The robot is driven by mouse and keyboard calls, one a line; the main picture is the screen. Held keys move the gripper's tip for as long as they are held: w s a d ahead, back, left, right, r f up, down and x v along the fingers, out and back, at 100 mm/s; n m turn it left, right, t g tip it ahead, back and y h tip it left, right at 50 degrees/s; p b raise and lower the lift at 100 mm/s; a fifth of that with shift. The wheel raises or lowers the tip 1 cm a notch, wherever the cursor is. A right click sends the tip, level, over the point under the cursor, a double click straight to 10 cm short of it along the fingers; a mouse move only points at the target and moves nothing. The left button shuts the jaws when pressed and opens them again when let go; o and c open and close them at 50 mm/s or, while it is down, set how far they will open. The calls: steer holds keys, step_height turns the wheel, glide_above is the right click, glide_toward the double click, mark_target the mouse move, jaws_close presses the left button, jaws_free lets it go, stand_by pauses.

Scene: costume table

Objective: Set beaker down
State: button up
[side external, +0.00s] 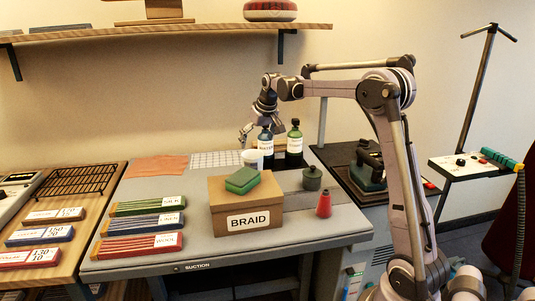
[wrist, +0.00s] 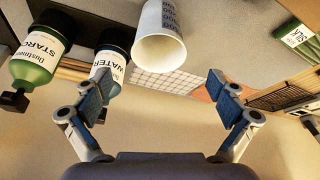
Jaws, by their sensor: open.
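The beaker is a white cup with dark printed markings (wrist: 159,32). It is upright on the grey worktop, behind the cardboard box, in the side external view (side external: 251,158). The wrist view is upside down and shows the beaker beyond the fingertips, towards its top edge. My gripper (wrist: 161,93) is open, with nothing between its fingers. In the side external view my gripper (side external: 246,133) is above the beaker and beside the dark bottles, apart from the beaker. The box hides the beaker's base.
A water bottle (side external: 266,148) stands close beside the beaker, with a green starch bottle (side external: 294,145) to its right. The BRAID box (side external: 229,206) carries a green block (side external: 242,180). A white grid mat (side external: 215,160) and an orange cloth (side external: 157,167) lie to the left.

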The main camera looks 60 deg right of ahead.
steer(key=shift+n+t, duration=0.4)
steer(key=shift+n, duration=0.2)
steer(key=s+a+r, duration=0.1)
steer(key=a, duration=0.2)
steer(key=s+a+r, duration=0.1)
steer(key=s+a, duration=0.1)
steer(key=a, duration=0.2)
steer(key=s+a+r, duration=0.1)
steer(key=a, duration=0.2)
steer(key=shift+s+a, duration=0.2)
steer(key=shift+s, duration=0.05)
steer(key=shift+n+t+y, duration=0.3)
steer(key=shift+n, duration=0.2)
steer(key=s+a, duration=0.4)
steer(key=a, duration=0.1)
steer(key=s+a, duration=0.2)
steer(key=a, duration=0.1)
steer(key=shift+f, duration=0.1)
steer(key=s+a+f+n, duration=0.1)
steer(key=s+a+f, duration=0.2)
steer(key=s+a, duration=0.2)
steer(key=s+a+f+n+t+y, duration=0.1)
steer(key=s+a+f, duration=0.3)
steer(key=s, duration=0.4)
steer(key=shift+a+f+t, duration=0.15)
steer(key=shift+a+t, duration=0.15)
steer(key=shift+a, duration=0.4)
steer(key=shift+o, duration=0.4)
steer(key=shift+w, duration=0.1)
